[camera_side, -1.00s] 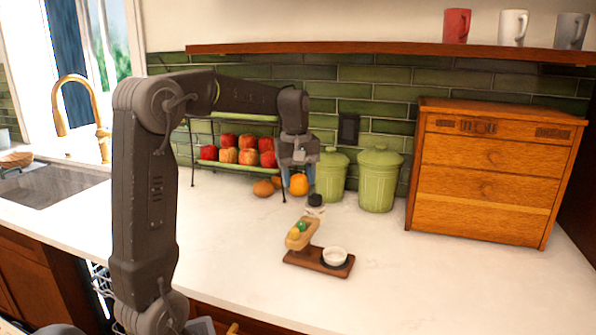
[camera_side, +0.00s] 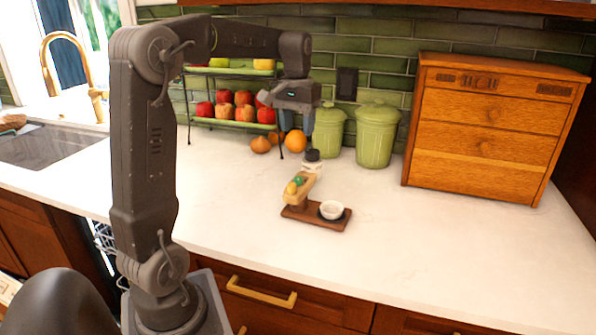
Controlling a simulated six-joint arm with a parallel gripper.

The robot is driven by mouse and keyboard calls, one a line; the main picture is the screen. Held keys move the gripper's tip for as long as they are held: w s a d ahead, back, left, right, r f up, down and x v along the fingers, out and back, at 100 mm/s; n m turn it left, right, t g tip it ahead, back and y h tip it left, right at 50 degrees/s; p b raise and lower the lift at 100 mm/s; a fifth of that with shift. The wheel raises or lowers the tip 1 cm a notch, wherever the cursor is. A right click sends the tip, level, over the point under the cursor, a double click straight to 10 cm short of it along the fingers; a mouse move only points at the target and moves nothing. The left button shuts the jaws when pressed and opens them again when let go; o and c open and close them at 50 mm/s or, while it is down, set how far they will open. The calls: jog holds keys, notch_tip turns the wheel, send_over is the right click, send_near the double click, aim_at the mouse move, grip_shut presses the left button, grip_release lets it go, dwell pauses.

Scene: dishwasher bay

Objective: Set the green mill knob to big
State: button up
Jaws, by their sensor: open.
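The mill is a small light-wood body (camera_side: 298,190) on a dark wooden board (camera_side: 331,222), towards the middle of the counter. A green knob (camera_side: 299,181) and a yellow knob (camera_side: 291,187) sit on it. The green knob's setting is too small to read. A small white bowl (camera_side: 331,210) sits on the right of the board. My gripper (camera_side: 297,130) is open and empty, pointing down. In the picture it is above the mill, apart from it.
Green canisters (camera_side: 376,135) and a wooden drawer box (camera_side: 482,130) stand behind to the right. A tiered fruit rack (camera_side: 233,123) is behind to the left, with an orange (camera_side: 296,140) beside it. The counter (camera_side: 430,230) right of the board is clear.

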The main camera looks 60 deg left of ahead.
aim_at(298, 178)
notch_tip(298, 178, down, 14)
jog(key=shift+r+m, duration=0.1)
jog(key=shift+m, duration=1.1)
grip_shut()
